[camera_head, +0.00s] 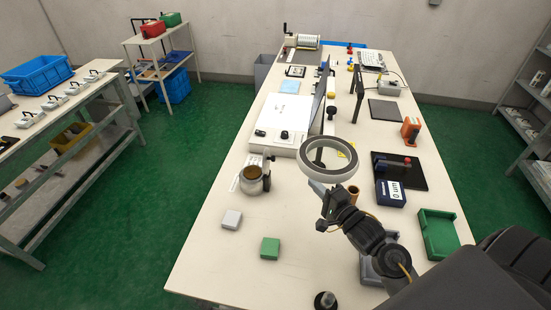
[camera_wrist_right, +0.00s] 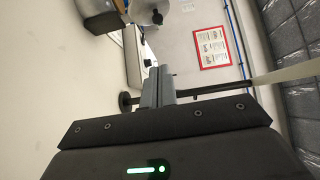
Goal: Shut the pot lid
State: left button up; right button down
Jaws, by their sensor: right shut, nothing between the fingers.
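A small grey pot (camera_head: 252,184) stands on the white table left of my right gripper, and its open top shows brown inside. A dark upright piece at its right side (camera_head: 268,163) looks like the raised lid, but it is too small to be sure. My right gripper (camera_head: 316,187) is shut and empty, to the right of the pot and apart from it, beside the white ring of a lamp. Its closed grey fingers show in the wrist view (camera_wrist_right: 158,86). I cannot make out the pot for certain in that view. My left gripper is not in view.
The white ring lamp (camera_head: 328,142) is close to my right gripper. A light grey block (camera_head: 231,220) and a green block (camera_head: 270,248) lie in front of the pot. A white box (camera_head: 283,112) is behind it.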

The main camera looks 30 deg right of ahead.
jog(key=w+a+p, duration=0.3)
jog(key=w+a, duration=0.1)
jog(key=w, duration=0.7)
jog(key=shift+w+a+p, duration=0.25)
jog(key=shift+w+p, duration=0.05)
jog(key=shift+w, duration=0.05)
jog(key=shift+w+r, duration=0.1)
jog(key=shift+w, duration=0.05)
